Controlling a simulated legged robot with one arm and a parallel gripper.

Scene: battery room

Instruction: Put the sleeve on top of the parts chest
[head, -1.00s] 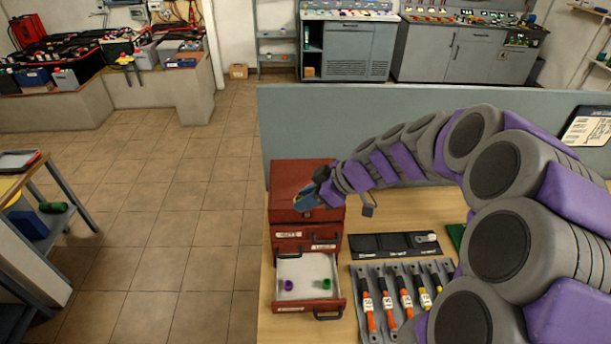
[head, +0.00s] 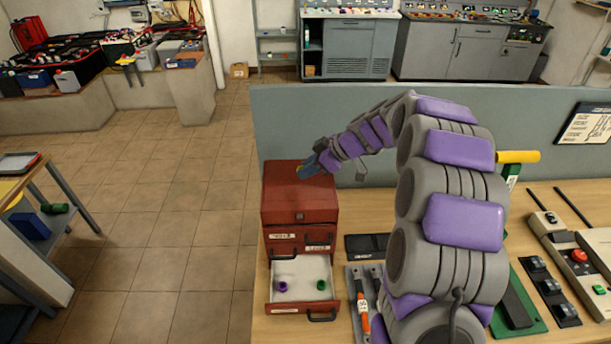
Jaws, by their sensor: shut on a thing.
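The red parts chest (head: 299,205) stands on the left end of the workbench. Its lowest visible drawer (head: 300,307) is pulled out, with a small purple piece (head: 282,286) and a small green piece (head: 321,285) lying in it. My gripper (head: 307,171) is at the chest's top, near its back right part, pointing down and left. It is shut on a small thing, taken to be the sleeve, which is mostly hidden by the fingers. I cannot tell whether it touches the chest top.
A grey-blue partition (head: 530,130) runs behind the bench. A tool tray (head: 356,275) with orange-handled tools lies right of the chest, partly behind my arm. A control box with a red button (head: 579,255) stands at the right.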

